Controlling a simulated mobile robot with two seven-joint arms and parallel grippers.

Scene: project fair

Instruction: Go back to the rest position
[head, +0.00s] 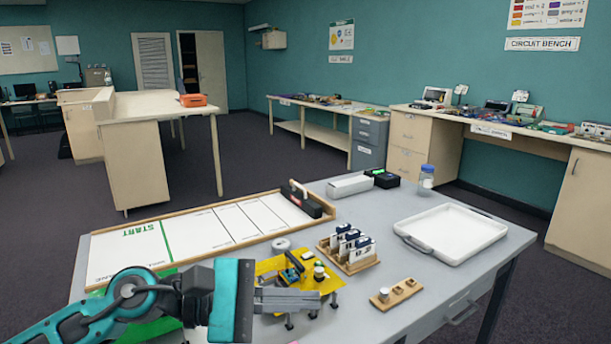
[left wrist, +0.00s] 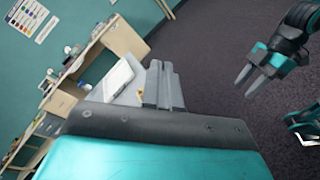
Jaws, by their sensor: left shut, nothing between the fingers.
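My left gripper (head: 316,299) reaches in from the lower left of the head view. Its fingers are together and empty, in front of the yellow chassis (head: 268,268) in the picture; whether they touch it I cannot tell. The shut fingers also show in the left wrist view (left wrist: 161,68). My right gripper (left wrist: 252,82) shows at the upper right of the left wrist view, over the dark floor. Its two fingers are apart, with nothing between them. It is not in the head view.
The grey table (head: 440,285) holds a START track board (head: 190,232), a wooden rack of modules (head: 350,262), a small wooden holder (head: 397,294), a white tray (head: 452,232), a white box (head: 350,185), a black box (head: 382,178) and a jar (head: 426,177).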

